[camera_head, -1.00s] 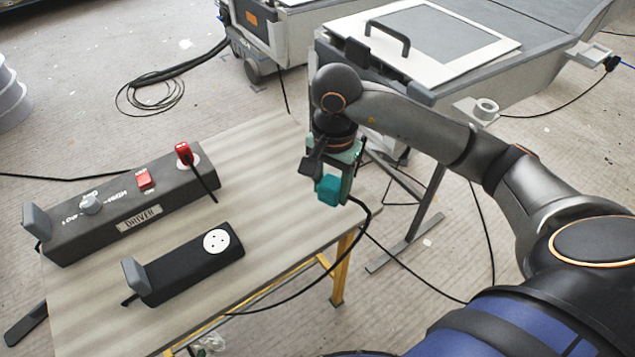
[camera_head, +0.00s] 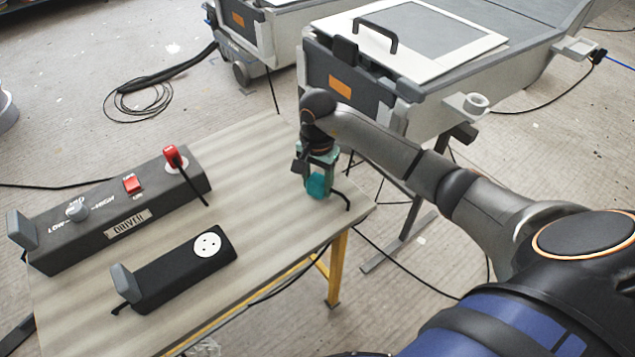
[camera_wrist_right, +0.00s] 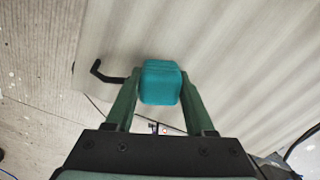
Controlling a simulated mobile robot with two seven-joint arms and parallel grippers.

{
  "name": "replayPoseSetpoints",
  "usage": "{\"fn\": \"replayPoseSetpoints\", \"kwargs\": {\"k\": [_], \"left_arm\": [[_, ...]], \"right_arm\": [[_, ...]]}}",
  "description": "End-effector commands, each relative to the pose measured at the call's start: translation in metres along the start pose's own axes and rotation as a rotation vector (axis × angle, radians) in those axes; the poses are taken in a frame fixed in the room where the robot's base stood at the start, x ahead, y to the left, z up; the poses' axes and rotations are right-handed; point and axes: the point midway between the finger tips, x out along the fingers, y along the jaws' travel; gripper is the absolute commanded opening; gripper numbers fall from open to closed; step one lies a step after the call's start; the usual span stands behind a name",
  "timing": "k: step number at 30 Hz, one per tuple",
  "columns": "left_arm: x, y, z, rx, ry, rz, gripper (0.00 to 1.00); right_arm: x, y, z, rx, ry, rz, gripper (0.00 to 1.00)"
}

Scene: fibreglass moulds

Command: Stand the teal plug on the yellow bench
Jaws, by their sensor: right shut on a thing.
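The teal plug (camera_head: 318,184) is held in my right gripper (camera_head: 319,170) at the right end of the yellow bench (camera_head: 270,150), which has a pale wooden top and yellow legs. The plug is at or just above the bench top; I cannot tell whether it touches. In the right wrist view the teal plug (camera_wrist_right: 161,82) sits between the two green fingers of my right gripper (camera_wrist_right: 160,90), which are shut on it. Its black cable (camera_wrist_right: 105,74) leaves to the left there. My left gripper is not in view.
A long dark box (camera_head: 120,212) marked DRIVER, with a red plug (camera_head: 173,157) in it, lies on the bench's left. A shorter black socket block (camera_head: 170,275) with an empty white socket (camera_head: 207,244) lies nearer. Grey machines (camera_head: 430,60) stand behind. The bench top between is clear.

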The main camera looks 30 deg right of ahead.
Motion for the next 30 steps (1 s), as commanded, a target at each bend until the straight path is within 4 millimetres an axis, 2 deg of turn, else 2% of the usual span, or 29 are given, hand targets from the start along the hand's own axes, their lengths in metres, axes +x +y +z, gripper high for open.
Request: {"fn": "replayPoseSetpoints", "kwargs": {"k": [11,12,20,30], "left_arm": [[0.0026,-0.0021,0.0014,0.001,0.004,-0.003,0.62],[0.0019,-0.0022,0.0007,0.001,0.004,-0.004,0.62],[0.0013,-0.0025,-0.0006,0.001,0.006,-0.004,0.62],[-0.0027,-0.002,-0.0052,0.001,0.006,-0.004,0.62]], "right_arm": [[0.0051,-0.0001,-0.0005,0.0,0.002,-0.001,0.0],[0.0044,-0.0001,-0.0004,0.001,0.001,-0.001,0.56],[0.0039,-0.0001,0.0,0.001,0.001,0.0,0.84],[-0.0024,-0.0002,0.0006,0.0,-0.001,-0.001,0.84]]}}
